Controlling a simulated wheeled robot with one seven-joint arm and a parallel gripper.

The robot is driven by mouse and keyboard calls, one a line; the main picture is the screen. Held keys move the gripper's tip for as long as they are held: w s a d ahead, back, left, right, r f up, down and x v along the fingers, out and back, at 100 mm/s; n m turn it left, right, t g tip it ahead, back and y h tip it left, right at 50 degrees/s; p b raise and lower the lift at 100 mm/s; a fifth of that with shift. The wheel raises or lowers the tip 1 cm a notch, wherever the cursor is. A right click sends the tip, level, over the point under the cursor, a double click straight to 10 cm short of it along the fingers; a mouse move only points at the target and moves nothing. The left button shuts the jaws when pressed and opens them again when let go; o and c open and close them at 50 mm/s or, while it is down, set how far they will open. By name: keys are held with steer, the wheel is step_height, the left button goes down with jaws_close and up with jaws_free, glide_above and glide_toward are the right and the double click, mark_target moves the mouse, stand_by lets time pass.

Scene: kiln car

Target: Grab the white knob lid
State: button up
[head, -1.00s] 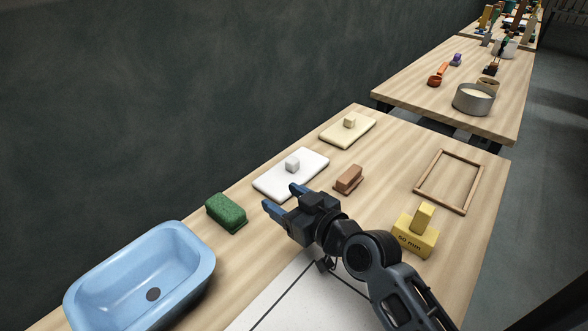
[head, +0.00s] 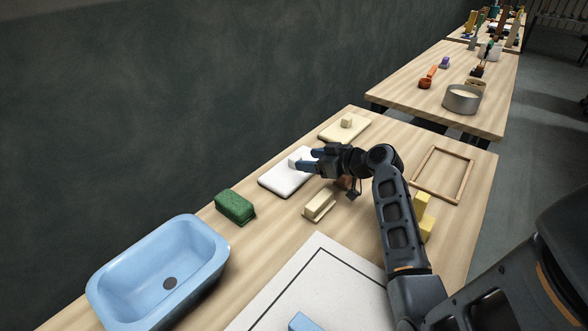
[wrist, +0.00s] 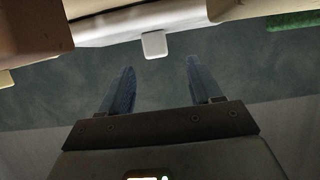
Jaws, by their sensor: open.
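The white knob lid (head: 282,182) is a flat white slab with a small block knob (head: 293,161), lying on the table. My gripper (head: 308,160) is open, low over the lid's far right part, its blue fingers pointing left at the knob. In the wrist view the knob (wrist: 154,45) hangs below the lid's edge (wrist: 120,27), just beyond the open fingertips (wrist: 160,66) and roughly between them. Nothing is held. Whether a finger touches the knob I cannot tell.
A cream knob lid (head: 332,132) lies behind, a cream block on a base (head: 319,204) in front. A brown block (head: 344,183) and yellow block (head: 424,212) are partly hidden by my arm. A green brush-like block (head: 236,207) and blue basin (head: 160,270) are left.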

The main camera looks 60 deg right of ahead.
mark_target(298, 158)
steer(key=shift+p+x, duration=0.6)
steer(key=shift+x, duration=2)
steer(key=shift+s+d+f, duration=0.1)
steer(key=shift+s+d, duration=0.05)
jaws_close()
